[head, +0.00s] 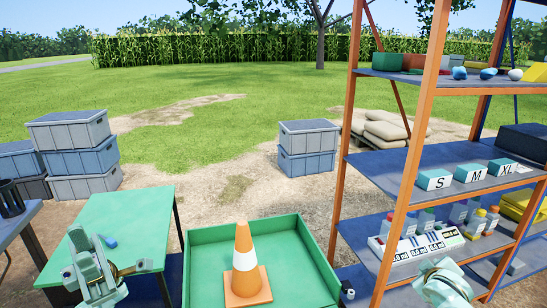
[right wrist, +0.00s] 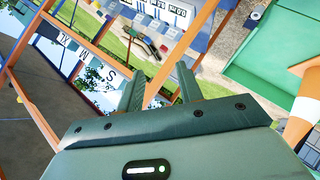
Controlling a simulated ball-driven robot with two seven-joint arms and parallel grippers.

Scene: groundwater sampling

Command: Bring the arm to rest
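My left gripper (head: 98,262) is at the lower left in the head view, over the green-topped table (head: 150,215). It points away from me; its fingers are not clear enough to tell open from shut. A small blue object (head: 110,241) lies on that table just beside it. My right arm's end shows at the lower right, in front of the shelf rack (head: 405,190). In the right wrist view my right gripper (right wrist: 160,72) has its two fingers apart with nothing between them. The rack and its goods lie beyond the fingers, tilted in the picture.
A green tray (head: 210,240) with an orange-and-white cone (head: 245,262) stands between the arms. The rack holds S, M and XL boxes (head: 434,180), bottles and a white meter panel (head: 415,245). Grey crates (head: 72,130) and more crates (head: 307,148) stand behind on open ground.

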